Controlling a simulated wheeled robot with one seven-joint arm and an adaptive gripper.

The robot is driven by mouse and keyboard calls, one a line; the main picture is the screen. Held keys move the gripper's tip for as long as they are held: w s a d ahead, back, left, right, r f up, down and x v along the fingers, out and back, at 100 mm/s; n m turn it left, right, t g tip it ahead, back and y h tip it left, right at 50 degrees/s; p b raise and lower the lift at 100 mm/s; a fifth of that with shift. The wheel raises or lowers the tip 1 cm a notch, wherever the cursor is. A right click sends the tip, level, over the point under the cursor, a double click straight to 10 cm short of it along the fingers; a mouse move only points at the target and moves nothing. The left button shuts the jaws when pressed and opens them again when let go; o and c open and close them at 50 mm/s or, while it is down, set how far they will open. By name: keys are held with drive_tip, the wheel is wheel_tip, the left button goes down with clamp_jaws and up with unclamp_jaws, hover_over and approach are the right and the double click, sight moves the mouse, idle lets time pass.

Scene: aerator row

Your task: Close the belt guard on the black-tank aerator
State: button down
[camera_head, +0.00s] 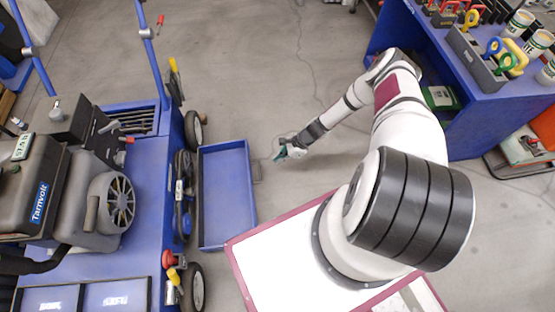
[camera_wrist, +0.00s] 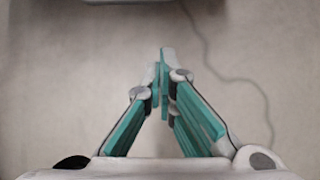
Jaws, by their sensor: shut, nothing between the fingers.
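A blue wheeled machine (camera_head: 150,192) with a dark tank-like body stands at the left in the head view. A blue, shallow, tray-like panel (camera_head: 226,196) sticks out from its right side, its hollow facing up; it looks like the belt guard, swung open. Dark round parts and what looks like a belt (camera_head: 183,190) show in the machine's side behind it. My gripper (camera_head: 281,155) is above the floor, to the upper right of the panel and apart from it. In the wrist view, its teal fingers (camera_wrist: 164,75) meet at the tips with nothing between them.
A blue bench (camera_head: 480,115) with tools and cups stands at the upper right. A thin handle (camera_head: 147,45) rises from the machine, and wheels (camera_head: 194,130) stand by its side. Bare floor (camera_head: 260,80) lies between machine and bench.

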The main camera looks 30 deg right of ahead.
drive_tip(key=b+x, duration=0.3)
drive_tip(key=x, duration=0.5)
drive_tip(key=shift+s+f, duration=0.1)
drive_tip(key=shift+a+r, duration=0.2)
drive_tip(key=shift+r, duration=0.5)
drive_tip(key=shift+a+r, duration=0.2)
drive_tip(key=shift+r, duration=0.5)
drive_tip(key=shift+a+r, duration=0.2)
drive_tip(key=shift+r, duration=0.45)
drive_tip(key=shift+w+r, duration=0.1)
drive_tip(key=shift+w, duration=0.15)
